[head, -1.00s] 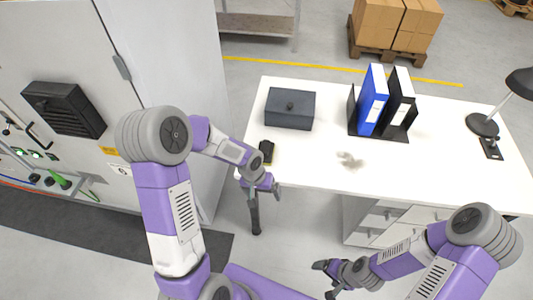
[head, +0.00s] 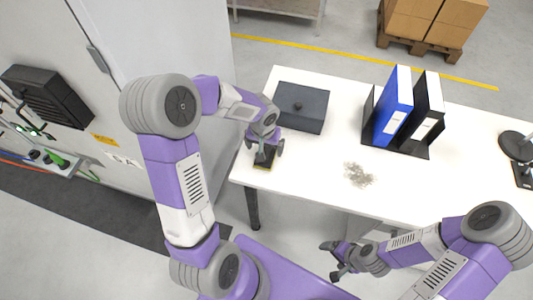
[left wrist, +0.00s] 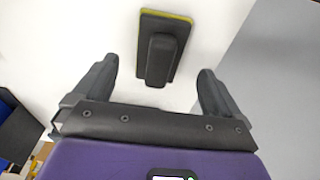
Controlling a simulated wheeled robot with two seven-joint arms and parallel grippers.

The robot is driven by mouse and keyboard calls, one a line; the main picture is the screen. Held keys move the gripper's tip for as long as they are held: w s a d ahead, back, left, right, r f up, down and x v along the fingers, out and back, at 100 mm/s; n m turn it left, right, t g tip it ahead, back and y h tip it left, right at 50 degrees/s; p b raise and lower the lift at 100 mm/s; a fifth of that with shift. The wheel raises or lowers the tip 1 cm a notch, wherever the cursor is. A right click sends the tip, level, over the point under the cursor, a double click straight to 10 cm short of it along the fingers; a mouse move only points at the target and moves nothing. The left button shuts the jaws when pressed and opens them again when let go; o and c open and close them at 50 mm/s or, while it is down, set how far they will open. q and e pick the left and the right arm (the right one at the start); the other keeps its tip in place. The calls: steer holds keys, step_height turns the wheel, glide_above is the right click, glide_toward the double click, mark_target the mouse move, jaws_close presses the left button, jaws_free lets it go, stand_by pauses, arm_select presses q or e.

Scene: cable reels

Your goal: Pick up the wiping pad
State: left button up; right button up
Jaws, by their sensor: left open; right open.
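The wiping pad (head: 264,163) lies on the white table near its left edge. In the left wrist view it is a dark block with a raised black handle and a yellow-green rim (left wrist: 161,46). My left gripper (head: 264,147) is open above the pad, and its fingers partly hide it in the head view. In the left wrist view the open fingers of my left gripper (left wrist: 158,82) stand on either side of the handle's near end, apart from it. My right gripper (head: 333,259) is open and empty in front of the table.
A dark grey box (head: 301,106) stands just behind the pad on the table (head: 310,185). A grey smudge (head: 358,174) lies to the right. Blue and black binders (head: 394,108) stand in a holder farther back. A large grey cabinet (head: 150,50) is on the left.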

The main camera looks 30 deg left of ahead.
mark_target(266, 150)
arm_select(q)
steer(key=f, duration=0.1)
steer(key=f+b, duration=0.1)
steer(key=f, duration=0.2)
steer(key=shift+w+f+b, duration=0.3)
steer(key=shift+w+f, duration=0.05)
steer(key=c, duration=1.2)
steer(key=shift+o, duration=0.2)
steer(key=shift+r, duration=0.1)
step_height(266, 150, up, 10)
steer(key=p, duration=0.3)
